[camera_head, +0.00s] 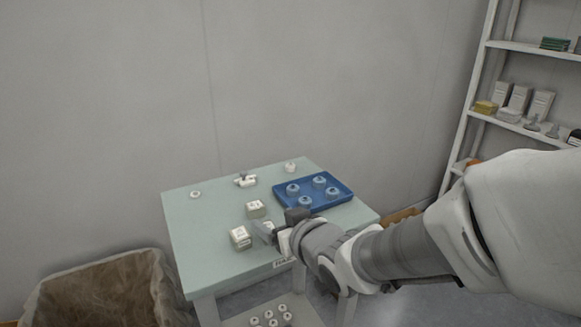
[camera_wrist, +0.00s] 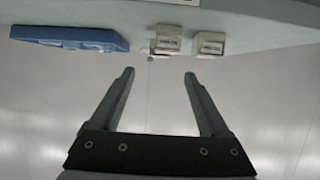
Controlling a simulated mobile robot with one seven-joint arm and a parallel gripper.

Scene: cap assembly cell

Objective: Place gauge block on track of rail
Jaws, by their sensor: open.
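Small pale blocks with printed labels stand on the table. One block (camera_head: 240,237) is near the front left edge and another block (camera_head: 255,209) is behind it. Something pale is partly hidden by my gripper (camera_head: 264,231). The wrist view shows two labelled blocks side by side, a left one (camera_wrist: 167,41) and a right one (camera_wrist: 210,43). I cannot tell which is the gauge block. No rail with a track can be clearly made out; a small white fixture (camera_head: 245,180) stands at the back. My gripper (camera_wrist: 158,74) is open, with nothing between its fingers, apart from the blocks.
A blue tray (camera_head: 333,204) holding several round caps sits at the table's right; it also shows in the wrist view (camera_wrist: 70,35). A lined bin (camera_head: 95,290) is at lower left, shelves (camera_head: 520,47) at right.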

